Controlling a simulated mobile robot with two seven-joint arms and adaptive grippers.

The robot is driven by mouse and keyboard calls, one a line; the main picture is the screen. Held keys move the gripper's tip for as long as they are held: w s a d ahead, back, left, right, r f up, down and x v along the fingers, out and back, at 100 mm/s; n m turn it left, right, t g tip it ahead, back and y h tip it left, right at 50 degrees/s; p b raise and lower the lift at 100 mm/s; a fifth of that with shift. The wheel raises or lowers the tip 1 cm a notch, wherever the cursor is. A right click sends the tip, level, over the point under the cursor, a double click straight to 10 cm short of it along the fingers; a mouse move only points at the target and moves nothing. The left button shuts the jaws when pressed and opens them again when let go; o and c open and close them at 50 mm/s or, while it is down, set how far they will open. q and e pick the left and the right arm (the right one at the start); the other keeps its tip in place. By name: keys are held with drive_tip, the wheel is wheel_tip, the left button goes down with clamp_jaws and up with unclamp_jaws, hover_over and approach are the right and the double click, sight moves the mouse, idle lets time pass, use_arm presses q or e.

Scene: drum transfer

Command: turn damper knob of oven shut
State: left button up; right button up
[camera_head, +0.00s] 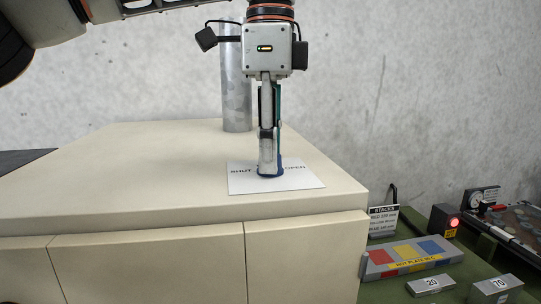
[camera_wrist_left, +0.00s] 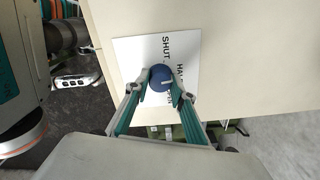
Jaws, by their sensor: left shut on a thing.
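The damper knob (camera_wrist_left: 159,76) is a round blue knob on top of the cream oven (camera_head: 150,205). In the head view only its blue lower edge (camera_head: 270,175) shows beneath my fingers. It stands on a white label plate (camera_wrist_left: 130,54) reading SHUT, HALF and OPEN, the last two partly hidden. My left gripper (camera_head: 270,170) points straight down and is shut on the knob; both fingertips touch its sides in the left wrist view (camera_wrist_left: 162,92). A pale mark shows on the knob's right side, but its exact setting is unclear. My right gripper is not in view.
A grey metal flue pipe (camera_head: 236,90) stands on the oven behind my gripper. To the right, a lower green bench holds a coloured hot-plate block (camera_head: 408,257), a red-lit box (camera_head: 444,221), and blocks marked 20 (camera_head: 431,285) and 70 (camera_head: 495,288).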

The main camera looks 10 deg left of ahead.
use_arm(q)
drive_tip(key=n+b, duration=0.1)
drive_tip(key=n, duration=0.4)
drive_tip(key=shift+f+n+b, duration=0.15)
drive_tip(key=shift+n+b, duration=0.15)
drive_tip(key=shift+b, duration=0.1)
drive_tip(key=n+b, duration=0.1)
drive_tip(key=n, duration=0.4)
drive_tip(key=shift+n+b, duration=0.35)
drive_tip(key=shift+n, duration=0.45)
drive_tip(key=o, duration=1.1)
